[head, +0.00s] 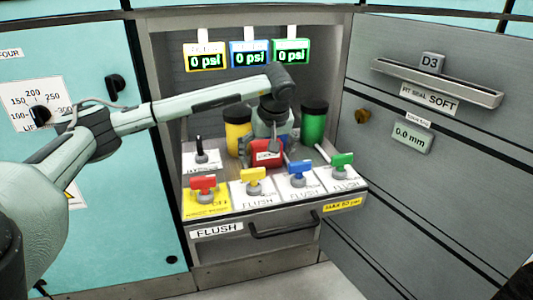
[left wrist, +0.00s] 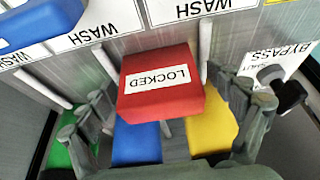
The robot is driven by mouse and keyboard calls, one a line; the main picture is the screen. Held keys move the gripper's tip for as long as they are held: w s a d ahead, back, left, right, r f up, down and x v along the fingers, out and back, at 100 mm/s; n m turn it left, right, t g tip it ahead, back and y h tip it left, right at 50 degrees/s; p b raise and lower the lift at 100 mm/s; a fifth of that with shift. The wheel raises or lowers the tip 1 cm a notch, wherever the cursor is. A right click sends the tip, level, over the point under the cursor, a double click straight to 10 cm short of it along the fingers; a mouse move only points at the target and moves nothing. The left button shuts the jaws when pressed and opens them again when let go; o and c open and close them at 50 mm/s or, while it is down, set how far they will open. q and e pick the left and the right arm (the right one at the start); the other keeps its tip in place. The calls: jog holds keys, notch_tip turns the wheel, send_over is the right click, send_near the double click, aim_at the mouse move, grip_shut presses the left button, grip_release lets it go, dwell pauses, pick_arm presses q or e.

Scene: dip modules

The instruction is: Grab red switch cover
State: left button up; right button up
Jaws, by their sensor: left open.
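The red switch cover (head: 267,154), a box with a white LOCKED label, stands on the pulled-out panel among the levers. It fills the middle of the left wrist view (left wrist: 160,98). My left gripper (head: 272,128) is open just above and behind it in the head view. In the left wrist view its two fingers stand on either side of the cover, with visible gaps; I see no grip on it. What lies under the cover is hidden. My right gripper is not in view.
Red (head: 203,184), yellow (head: 253,180), blue (head: 297,174) and green (head: 342,160) valve handles line the front. Yellow (head: 238,135) and green (head: 314,122) cylinders stand behind. A black bypass lever (head: 200,150) is at the left. A grey door (head: 450,130) stands at the right.

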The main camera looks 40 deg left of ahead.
pick_arm(q)
jog(key=c, duration=1.3)
jog(key=shift+o, duration=0.2)
jog(key=shift+r, duration=0.15)
